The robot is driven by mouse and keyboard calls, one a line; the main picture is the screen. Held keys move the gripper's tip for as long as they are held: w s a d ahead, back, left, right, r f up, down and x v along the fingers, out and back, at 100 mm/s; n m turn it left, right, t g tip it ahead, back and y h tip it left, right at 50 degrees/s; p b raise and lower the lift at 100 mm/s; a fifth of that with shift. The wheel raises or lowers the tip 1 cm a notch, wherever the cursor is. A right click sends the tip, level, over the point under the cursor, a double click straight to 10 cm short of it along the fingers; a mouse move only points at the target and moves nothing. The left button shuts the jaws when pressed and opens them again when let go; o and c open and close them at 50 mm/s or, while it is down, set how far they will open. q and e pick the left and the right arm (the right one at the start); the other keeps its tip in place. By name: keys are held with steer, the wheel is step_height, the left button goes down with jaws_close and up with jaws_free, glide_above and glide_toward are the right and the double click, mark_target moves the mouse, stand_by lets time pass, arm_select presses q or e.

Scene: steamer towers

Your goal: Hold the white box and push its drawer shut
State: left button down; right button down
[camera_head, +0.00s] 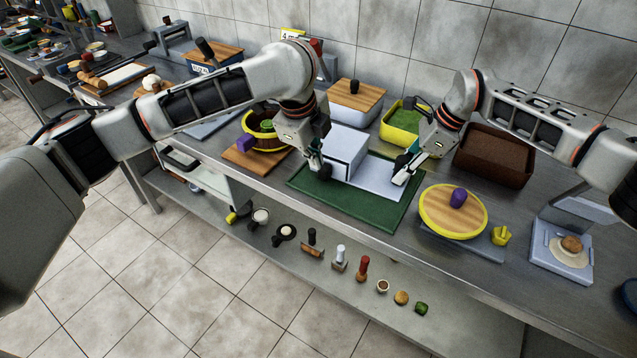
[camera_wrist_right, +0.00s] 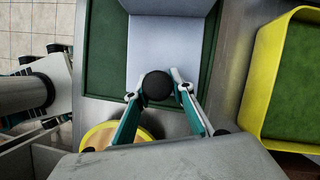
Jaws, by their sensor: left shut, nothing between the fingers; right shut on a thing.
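The white box (camera_head: 345,148) stands on a green mat (camera_head: 350,203) on the steel counter. Its pale drawer (camera_head: 379,178) is pulled out toward the right. The drawer also shows in the right wrist view (camera_wrist_right: 168,48), with a black round knob (camera_wrist_right: 158,87) at its near end. My right gripper (camera_head: 402,172) is shut on this knob; its fingers stand on either side of it in the wrist view. My left gripper (camera_head: 319,163) is shut and empty at the box's left end. Whether it touches the box is hard to tell.
Behind the drawer is a yellow-rimmed green bin (camera_head: 402,128). A brown container (camera_head: 494,155) is to the right. A round yellow-edged board (camera_head: 453,211) lies in front of the right arm. A yellow-banded pot (camera_head: 262,136) on a wooden board stands left.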

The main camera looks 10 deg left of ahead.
steer(key=shift+f, duration=0.15)
steer(key=c, duration=1.7)
jaws_free()
steer(key=o, duration=1.2)
steer(key=shift+r+p, duration=0.8)
steer(key=shift+r, duration=0.8)
